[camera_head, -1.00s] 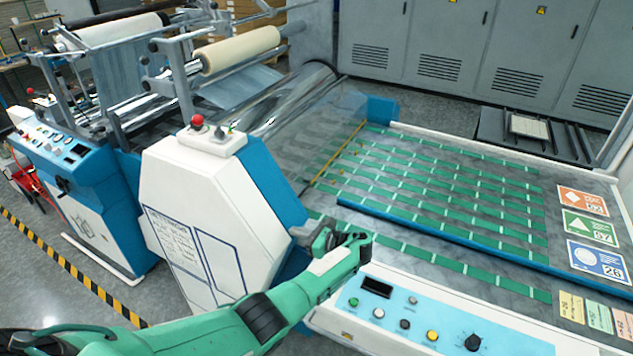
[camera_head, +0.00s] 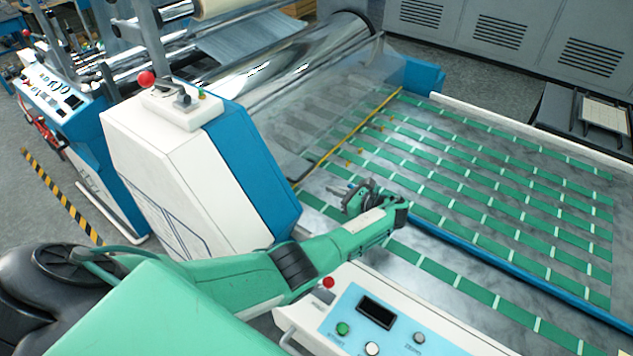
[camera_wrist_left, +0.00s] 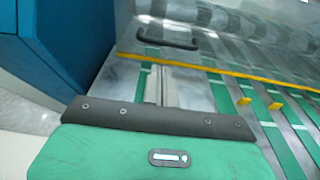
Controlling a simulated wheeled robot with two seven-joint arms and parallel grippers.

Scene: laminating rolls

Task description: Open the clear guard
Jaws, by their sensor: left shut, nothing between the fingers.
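The clear guard (camera_head: 330,112) is a see-through panel in front of the shiny rollers, sloping down to a yellow edge strip (camera_head: 352,133) low over the bed. In the left wrist view the yellow strip (camera_wrist_left: 225,70) runs across the picture, with a black bar handle (camera_wrist_left: 166,43) just beyond it. My left gripper (camera_head: 338,190) is shut and empty, above the green-striped bed on the near side of the yellow edge. Its fingers (camera_wrist_left: 157,82) point toward the handle and are apart from it. My right gripper is not in view.
A control panel (camera_head: 375,325) with buttons lies below the arm. A long blue rail (camera_head: 500,260) crosses the bed at right. The bed's far right is clear.

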